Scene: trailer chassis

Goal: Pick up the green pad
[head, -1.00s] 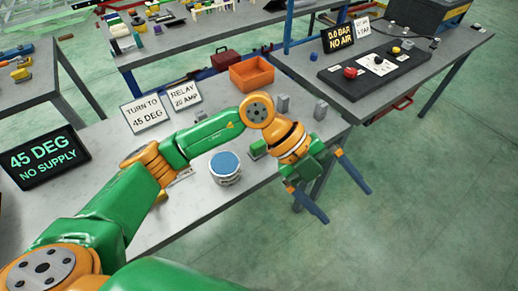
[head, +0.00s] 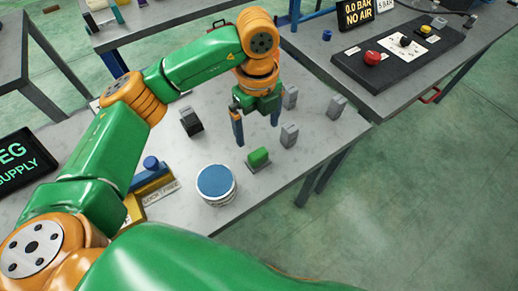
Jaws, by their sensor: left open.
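The green pad (head: 258,157) is a small green block on a grey base, standing on the grey table (head: 215,153) near its front right edge. My left gripper (head: 258,132) hangs fingers down over the table, just behind the pad in the picture. Its two dark blue fingers are spread apart with nothing between them. Whether the fingertips touch the table, I cannot tell. My right gripper does not show.
A round tin with a blue top (head: 216,184) stands left of the pad. Grey blocks (head: 289,135) and (head: 337,106) stand to its right, and a dark grey block (head: 191,121) behind left. A yellow and blue device (head: 152,178) sits further left.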

